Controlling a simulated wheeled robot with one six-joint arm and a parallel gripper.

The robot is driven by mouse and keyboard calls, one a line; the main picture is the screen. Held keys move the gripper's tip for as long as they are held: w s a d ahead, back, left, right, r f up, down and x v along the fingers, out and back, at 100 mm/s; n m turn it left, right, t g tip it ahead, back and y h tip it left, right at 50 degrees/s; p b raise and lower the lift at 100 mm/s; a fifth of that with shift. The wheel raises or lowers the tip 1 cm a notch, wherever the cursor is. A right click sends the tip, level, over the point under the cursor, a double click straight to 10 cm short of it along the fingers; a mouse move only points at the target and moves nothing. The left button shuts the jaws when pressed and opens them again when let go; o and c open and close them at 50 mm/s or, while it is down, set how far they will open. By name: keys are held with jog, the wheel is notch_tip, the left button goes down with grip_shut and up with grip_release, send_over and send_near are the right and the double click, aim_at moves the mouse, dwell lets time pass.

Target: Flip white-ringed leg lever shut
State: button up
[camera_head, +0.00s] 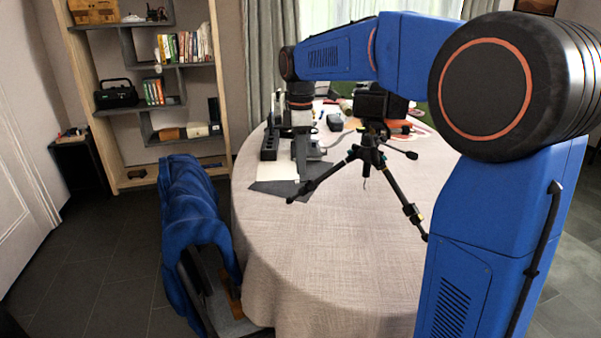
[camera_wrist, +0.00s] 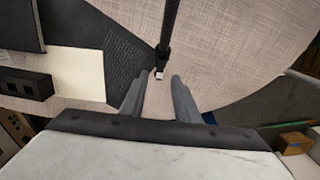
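The black tripod (camera_head: 368,155) stands with its legs spread on the cloth-covered table (camera_head: 330,250), a dark camera-like body on top. My gripper (camera_head: 306,180) points down by its left leg (camera_head: 325,179). In the wrist view, my gripper (camera_wrist: 157,82) has its two grey fingers apart, with only tablecloth between them. I cannot make out a white ring or the lever's position. The right leg (camera_head: 407,207) shows a yellowish band.
A dark mat (camera_head: 278,188) and a pale sheet (camera_head: 277,170) lie near my gripper, with a black slotted block (camera_head: 269,144) behind. Other items crowd the table's back. The front of the table is clear. A chair with a blue cover (camera_head: 190,205) stands at the left edge.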

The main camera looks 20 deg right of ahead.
aim_at(300, 181)
jog(key=shift+f, duration=1.95)
grip_shut()
jog(key=shift+a+f+h, duration=0.25)
jog(key=shift+a+h, duration=0.05)
jog(key=shift+h, duration=0.5)
jog(key=shift+f+g+h, duration=0.1)
jog(key=shift+g+h, duration=0.2)
jog(key=shift+h, duration=0.4)
grip_release()
jog(key=shift+w, duration=0.1)
